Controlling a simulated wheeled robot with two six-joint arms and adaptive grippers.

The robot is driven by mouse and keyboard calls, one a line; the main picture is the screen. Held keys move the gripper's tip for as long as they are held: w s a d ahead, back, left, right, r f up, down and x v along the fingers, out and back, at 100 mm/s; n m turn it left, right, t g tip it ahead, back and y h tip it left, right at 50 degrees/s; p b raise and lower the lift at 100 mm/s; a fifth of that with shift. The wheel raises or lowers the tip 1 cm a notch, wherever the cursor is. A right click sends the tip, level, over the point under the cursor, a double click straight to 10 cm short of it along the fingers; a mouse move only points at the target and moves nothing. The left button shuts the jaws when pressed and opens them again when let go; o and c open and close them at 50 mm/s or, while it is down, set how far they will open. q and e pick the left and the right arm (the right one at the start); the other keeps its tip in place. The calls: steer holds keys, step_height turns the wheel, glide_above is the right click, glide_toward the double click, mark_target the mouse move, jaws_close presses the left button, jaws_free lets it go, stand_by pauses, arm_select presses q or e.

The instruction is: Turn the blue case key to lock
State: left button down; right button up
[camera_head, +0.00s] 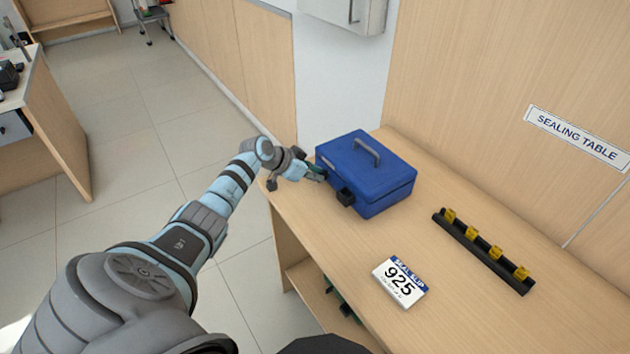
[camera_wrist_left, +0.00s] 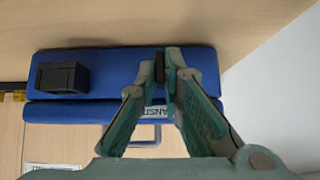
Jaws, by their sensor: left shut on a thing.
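The blue case (camera_head: 388,180) sits closed on the wooden table, its grey handle (camera_head: 367,151) on top. A black block (camera_head: 346,197) sticks out from its front side. My left gripper (camera_head: 321,174) is at the same side, left of the block. In the left wrist view the blue case (camera_wrist_left: 110,72) appears upside down, with the black block (camera_wrist_left: 62,77) to the left. The left fingertips (camera_wrist_left: 162,70) are shut on a small dark piece, the key (camera_wrist_left: 160,62), at the case's face. The key is mostly hidden, so its angle is unclear. My right gripper is not in view.
A card reading 925 (camera_head: 399,282) lies on the table (camera_head: 450,310) in front of the case. A black rack with several yellow pieces (camera_head: 484,250) lies to the right. A sealing table sign (camera_head: 577,137) is on the back panel. Open floor lies left.

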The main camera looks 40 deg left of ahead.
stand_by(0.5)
arm_select(q)
steer(key=c, duration=1.7)
jaws_free()
steer(key=shift+a, duration=0.1)
steer(key=v, duration=1.1)
steer(key=shift+s+a+r, duration=0.15)
steer(key=shift+s+r, duration=0.15)
